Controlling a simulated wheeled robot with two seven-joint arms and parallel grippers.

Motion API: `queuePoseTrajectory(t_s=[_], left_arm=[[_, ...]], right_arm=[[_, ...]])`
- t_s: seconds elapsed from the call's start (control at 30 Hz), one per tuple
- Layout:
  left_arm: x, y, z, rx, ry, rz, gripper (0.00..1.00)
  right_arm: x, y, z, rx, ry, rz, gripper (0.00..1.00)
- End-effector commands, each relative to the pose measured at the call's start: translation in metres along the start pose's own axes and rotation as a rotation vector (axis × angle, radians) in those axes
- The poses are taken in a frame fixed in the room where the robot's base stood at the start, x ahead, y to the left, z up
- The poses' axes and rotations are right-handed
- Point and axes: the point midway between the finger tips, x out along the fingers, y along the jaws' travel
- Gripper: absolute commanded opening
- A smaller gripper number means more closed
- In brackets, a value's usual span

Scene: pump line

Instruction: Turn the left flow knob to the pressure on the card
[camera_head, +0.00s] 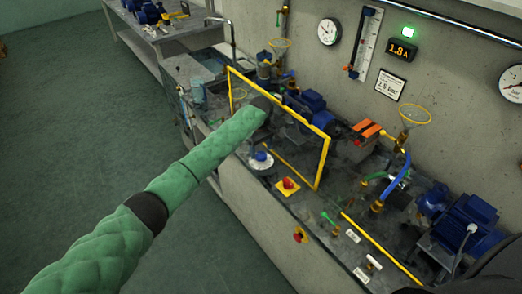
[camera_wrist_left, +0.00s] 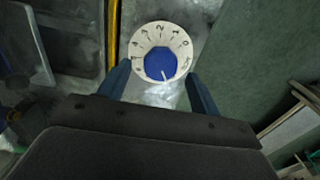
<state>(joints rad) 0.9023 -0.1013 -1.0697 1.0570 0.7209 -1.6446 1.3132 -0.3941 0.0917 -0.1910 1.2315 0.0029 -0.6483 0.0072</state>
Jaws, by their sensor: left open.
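The left flow knob (camera_wrist_left: 160,64) is blue with a white pointer line, on a round white dial with black numerals. The pointer points toward the bottom of the dial in the left wrist view, away from the 2 at the top. The knob also shows in the head view (camera_head: 261,160), just below the end of my left arm. My left gripper (camera_wrist_left: 158,76) is open, one dark blue finger on each side of the knob; contact cannot be told. The wall card (camera_head: 389,85) appears to read 2.5. My right gripper is not in view.
A yellow frame (camera_head: 322,165) stands around the knob's area. A red knob on a yellow plate (camera_head: 287,186) sits close in front. Blue pumps (camera_head: 465,220), hoses and valves crowd the bench's right. Open floor (camera_head: 80,130) lies left.

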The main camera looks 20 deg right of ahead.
Motion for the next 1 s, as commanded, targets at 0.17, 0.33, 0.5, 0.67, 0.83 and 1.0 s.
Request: queuePoseTrajectory(t_s=[0.17,0.33,0.5,0.67,0.83,1.0], left_arm=[[0.015,0.000,0.000,0.000,0.000,-0.001,0.64],[0.021,0.000,0.000,0.000,0.000,0.000,0.64],[0.021,0.000,0.000,0.000,0.000,0.000,0.64],[0.021,0.000,0.000,0.000,0.000,0.000,0.40],[0.021,0.000,0.000,0.000,0.000,0.000,0.19],[0.021,0.000,0.000,0.012,0.000,0.000,0.19]], right_arm=[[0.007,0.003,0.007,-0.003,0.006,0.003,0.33],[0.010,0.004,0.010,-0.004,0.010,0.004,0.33],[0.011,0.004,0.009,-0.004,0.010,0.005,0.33],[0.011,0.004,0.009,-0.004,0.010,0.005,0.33],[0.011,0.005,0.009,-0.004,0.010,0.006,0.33],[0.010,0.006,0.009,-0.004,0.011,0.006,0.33]])
